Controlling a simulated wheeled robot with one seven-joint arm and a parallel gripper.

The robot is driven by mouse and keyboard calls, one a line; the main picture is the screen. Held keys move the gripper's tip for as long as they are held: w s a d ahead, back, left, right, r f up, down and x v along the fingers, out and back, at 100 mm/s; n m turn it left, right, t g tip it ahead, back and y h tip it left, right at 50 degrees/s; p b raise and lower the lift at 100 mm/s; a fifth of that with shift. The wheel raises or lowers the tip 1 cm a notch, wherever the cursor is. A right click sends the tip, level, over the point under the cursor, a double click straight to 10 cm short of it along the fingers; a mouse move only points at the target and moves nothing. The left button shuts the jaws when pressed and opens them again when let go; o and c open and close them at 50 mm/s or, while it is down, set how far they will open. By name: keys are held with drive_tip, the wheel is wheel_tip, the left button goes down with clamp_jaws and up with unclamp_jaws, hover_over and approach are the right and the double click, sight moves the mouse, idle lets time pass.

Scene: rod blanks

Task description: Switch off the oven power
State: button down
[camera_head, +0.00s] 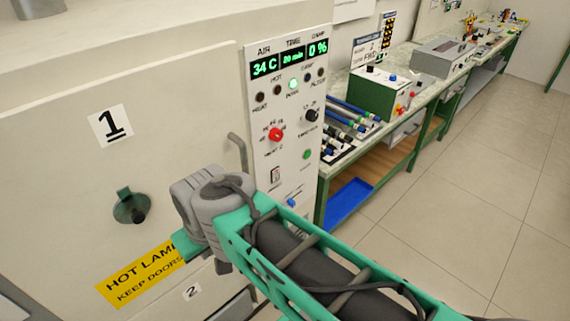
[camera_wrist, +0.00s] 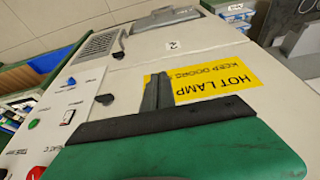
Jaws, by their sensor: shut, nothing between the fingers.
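The oven's control panel (camera_head: 290,110) stands upright at the centre of the head view, with lit green displays reading 34 C, 20 min and 0 %. A small rocker switch (camera_head: 275,175) sits low on it; it also shows in the wrist view (camera_wrist: 68,116). I cannot tell its position or read its label. A blue knob (camera_head: 291,201) is below it, and a red knob (camera_head: 276,134) above. My gripper (camera_wrist: 157,92) is shut and empty, over the oven front by the yellow hot lamp label (camera_wrist: 215,78), apart from the switch. My arm hides its fingers in the head view.
A green-edged bench (camera_head: 405,115) with boxes and rods runs along the wall at right. The floor (camera_head: 480,190) beside it is clear.

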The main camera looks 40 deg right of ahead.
drive_tip(key=w+d+f+m+t+b, duration=0.1)
drive_tip(key=w+d+m, duration=0.15)
drive_tip(key=d, duration=0.25)
drive_tip(key=w+d+f+m+y+b, duration=0.1)
drive_tip(key=d+m+b, duration=0.1)
drive_tip(key=d+m, duration=0.25)
drive_tip(key=w+d+f+m+t+b, duration=0.1)
drive_tip(key=w+d+m, duration=0.1)
drive_tip(key=d, duration=0.3)
drive_tip(key=s+d+r+m+t+b, duration=0.1)
drive_tip(key=s+d+r+m+t, duration=0.1)
drive_tip(key=d, duration=0.6)
drive_tip(key=s+d+r+m+t, duration=0.2)
drive_tip(key=s+d+m, duration=0.3)
drive_tip(key=d+m, duration=0.2)
drive_tip(key=shift+d+h+b, duration=0.35)
drive_tip(key=shift+d+h, duration=0.05)
drive_tip(key=shift+d, duration=0.55)
drive_tip(key=shift+w+f, duration=0.1)
